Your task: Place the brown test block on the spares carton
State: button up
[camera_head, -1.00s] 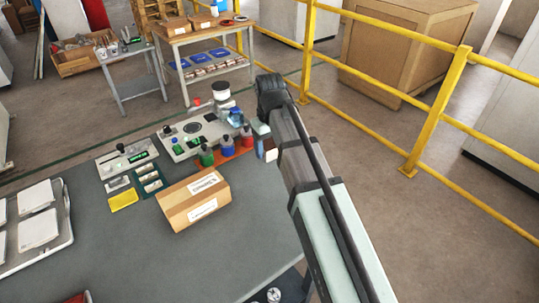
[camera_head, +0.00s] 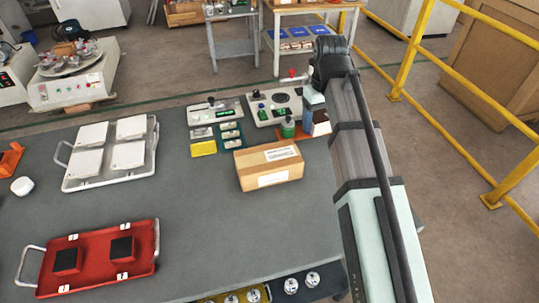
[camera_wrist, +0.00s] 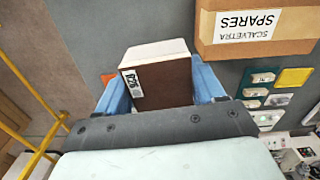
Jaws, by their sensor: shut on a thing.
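The brown test block (camera_wrist: 158,80) has a pale top layer and a white label on its side. My gripper (camera_wrist: 160,90) is shut on it, with a blue finger on each side in the wrist view. The spares carton (camera_head: 268,168) is a closed tan box on the table, left of my gripper and nearer the camera. It also shows at the upper right of the wrist view (camera_wrist: 250,44), apart from the block.
A white tray of pale tiles (camera_head: 152,150) and a red tray (camera_head: 142,235) with black blocks stand to the left. Yellow railing (camera_head: 410,55) runs at the right.

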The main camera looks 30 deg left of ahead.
jog(key=s+a+r+n, duration=0.2)
jog(key=s+a+r, duration=0.1)
jog(key=s+a, duration=0.55)
jog(key=m, duration=0.3)
send_over(268, 156)
jog(key=shift+f, duration=3.55)
jog(key=shift+f, duration=0.1)
jog(key=o, duration=1.3)
jog(key=shift+o, duration=0.2)
notch_tip(268, 156, up, 8)
